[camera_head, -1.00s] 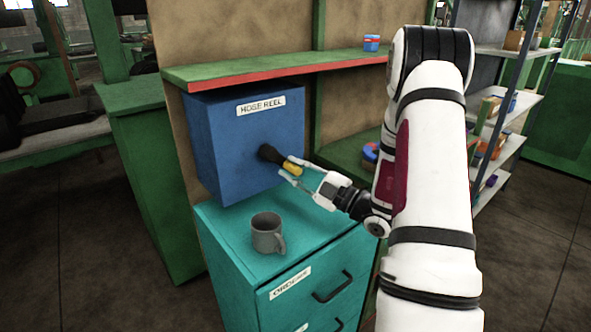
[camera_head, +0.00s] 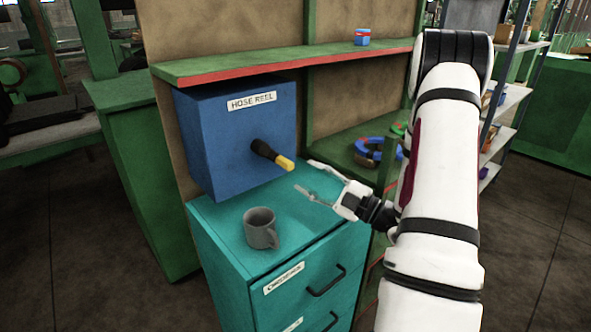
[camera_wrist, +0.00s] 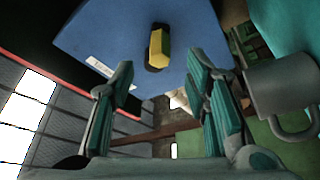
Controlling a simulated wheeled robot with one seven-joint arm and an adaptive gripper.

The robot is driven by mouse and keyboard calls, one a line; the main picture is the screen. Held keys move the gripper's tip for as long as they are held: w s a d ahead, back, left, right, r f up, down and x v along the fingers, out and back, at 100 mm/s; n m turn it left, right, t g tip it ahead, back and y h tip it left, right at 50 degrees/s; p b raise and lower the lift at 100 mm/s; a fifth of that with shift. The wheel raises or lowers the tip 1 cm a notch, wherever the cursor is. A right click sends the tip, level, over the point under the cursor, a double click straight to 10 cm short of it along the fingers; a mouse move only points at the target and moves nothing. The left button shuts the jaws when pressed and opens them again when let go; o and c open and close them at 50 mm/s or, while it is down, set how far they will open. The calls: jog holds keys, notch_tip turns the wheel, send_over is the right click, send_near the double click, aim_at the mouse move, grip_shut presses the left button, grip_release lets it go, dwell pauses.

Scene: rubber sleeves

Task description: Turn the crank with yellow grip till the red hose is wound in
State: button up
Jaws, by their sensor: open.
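The blue hose reel box (camera_head: 228,150) with a "HOSE REEL" label stands above the teal cabinet. Its crank (camera_head: 262,148) is black and ends in a yellow grip (camera_head: 285,163) that points out toward the lower right. The yellow grip also shows in the wrist view (camera_wrist: 159,47), beyond the fingertips. My gripper (camera_head: 307,176) is open and empty, to the right of the yellow grip and apart from it. In the wrist view its two fingers (camera_wrist: 160,82) are spread wide with nothing between them. I see no red hose in either view.
A grey mug (camera_head: 261,229) stands on the teal cabinet (camera_head: 222,240), below the crank. A green shelf with a red edge (camera_head: 300,65) runs above the box. A blue and red curved object (camera_head: 368,150) lies on the right-hand shelf.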

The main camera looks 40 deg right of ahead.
jog(key=shift+v, duration=2.3)
